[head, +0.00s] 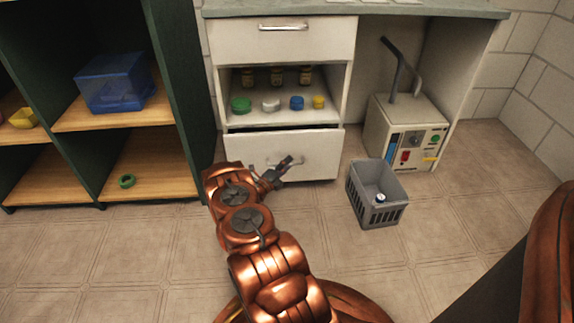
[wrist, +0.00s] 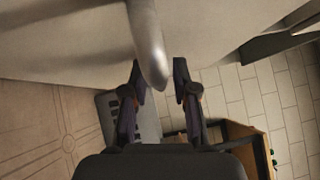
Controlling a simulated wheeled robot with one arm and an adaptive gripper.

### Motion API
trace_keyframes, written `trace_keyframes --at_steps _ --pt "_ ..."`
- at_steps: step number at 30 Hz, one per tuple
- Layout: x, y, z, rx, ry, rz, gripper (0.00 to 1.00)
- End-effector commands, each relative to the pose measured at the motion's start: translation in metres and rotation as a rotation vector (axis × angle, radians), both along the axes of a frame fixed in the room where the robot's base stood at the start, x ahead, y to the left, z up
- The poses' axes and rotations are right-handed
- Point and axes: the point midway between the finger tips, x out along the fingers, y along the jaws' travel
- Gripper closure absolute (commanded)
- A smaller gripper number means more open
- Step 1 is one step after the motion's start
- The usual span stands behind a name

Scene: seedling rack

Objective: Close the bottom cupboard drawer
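The bottom cupboard drawer (head: 318,152) has a pale front that stands slightly out from the cupboard, with a thin dark gap along its top edge. My gripper (head: 291,162) is in front of this drawer, at its handle, which is largely hidden in the head view. In the wrist view the grey metal handle (wrist: 148,45) reaches down between the two dark fingertips of my gripper (wrist: 159,72). The fingers are apart, and I see no clear grip on the handle. The pale drawer front (wrist: 60,40) fills the upper left there.
The cupboard's top drawer (head: 285,45) is shut; an open shelf (head: 262,118) below it holds jars and coloured lids. A grey basket (head: 372,208) stands on the floor to the right, near a white machine (head: 405,120). A green-sided shelf unit (head: 180,80) stands left.

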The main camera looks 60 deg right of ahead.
Motion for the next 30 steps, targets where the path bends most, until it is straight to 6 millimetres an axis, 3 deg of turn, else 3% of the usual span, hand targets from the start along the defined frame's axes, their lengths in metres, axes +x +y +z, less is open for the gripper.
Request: trace_keyframes --at_steps 7,25,30 --pt "0.0 0.0 0.0 0.0 0.0 0.0 1.0" --pt "0.0 -0.001 0.0 0.0 0.0 -0.001 1.0" --pt "-0.006 -0.01 0.001 0.0 -0.002 -0.006 1.0"
